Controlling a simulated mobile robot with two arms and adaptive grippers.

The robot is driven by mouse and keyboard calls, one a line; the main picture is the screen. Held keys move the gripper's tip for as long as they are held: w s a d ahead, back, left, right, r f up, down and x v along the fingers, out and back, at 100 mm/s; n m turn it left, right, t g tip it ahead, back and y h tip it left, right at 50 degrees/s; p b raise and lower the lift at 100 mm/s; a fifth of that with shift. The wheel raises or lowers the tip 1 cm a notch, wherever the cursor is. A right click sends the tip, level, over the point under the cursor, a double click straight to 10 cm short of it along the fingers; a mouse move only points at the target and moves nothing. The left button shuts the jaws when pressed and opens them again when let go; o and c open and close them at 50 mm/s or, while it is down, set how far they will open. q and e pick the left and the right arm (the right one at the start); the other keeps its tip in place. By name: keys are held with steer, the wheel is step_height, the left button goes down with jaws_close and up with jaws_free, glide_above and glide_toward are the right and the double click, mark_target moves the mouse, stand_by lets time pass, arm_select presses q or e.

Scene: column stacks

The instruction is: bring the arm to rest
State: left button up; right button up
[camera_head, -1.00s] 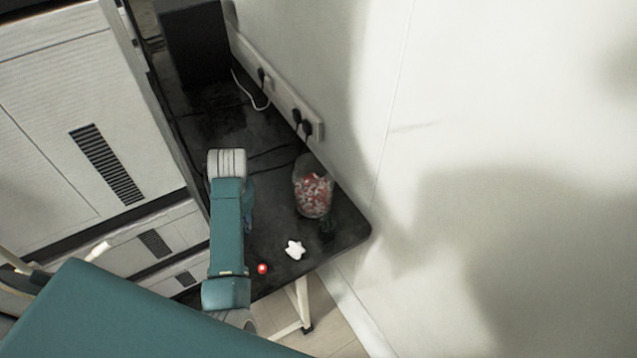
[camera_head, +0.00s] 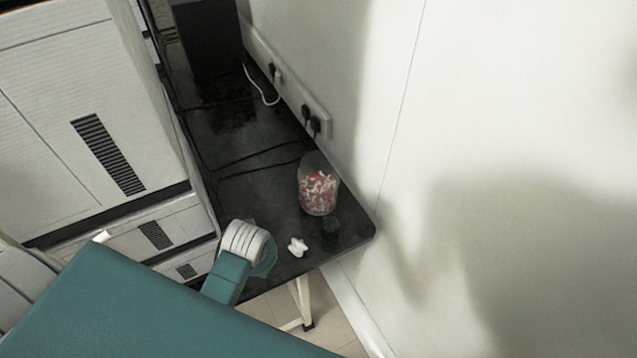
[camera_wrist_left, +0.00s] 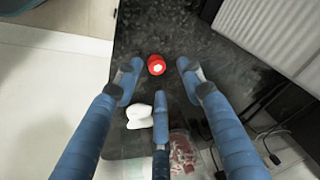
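My left gripper (camera_wrist_left: 157,72) is open in the left wrist view, with its blue fingers spread and nothing between them held. Beyond the fingertips, a small red round object with a white centre (camera_wrist_left: 156,65) appears on the dark table. In the head view my teal left arm (camera_head: 228,277) reaches in from the lower left, bent, with its light grey ringed joint (camera_head: 245,241) over the table's front edge. The gripper's fingers are hidden there, and so is the red object. My right gripper is not in view.
The dark table (camera_head: 262,197) carries a white star-like piece (camera_head: 298,247), a clear jar of red and white pieces (camera_head: 318,191) and a small dark object (camera_head: 331,225). Cables and sockets line the wall at the back. A white vented cabinet (camera_head: 80,130) stands left.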

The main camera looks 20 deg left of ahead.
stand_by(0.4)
arm_select(q)
steer(key=s+d+r+m+h, duration=0.2)
steer(key=s+d+r+m, duration=0.2)
steer(key=s+d+r, duration=0.55)
steer(key=s+f+b, duration=0.3)
steer(key=f+b, duration=0.2)
steer(key=f, duration=2.7)
steer(key=s+a+f+g+b, duration=0.2)
steer(key=s+a+f+b, duration=0.1)
steer(key=s+f, duration=1.3)
step_height(320, 180, down, 2)
steer(key=shift+s+a+f, duration=0.1)
steer(key=shift+s+a, duration=0.2)
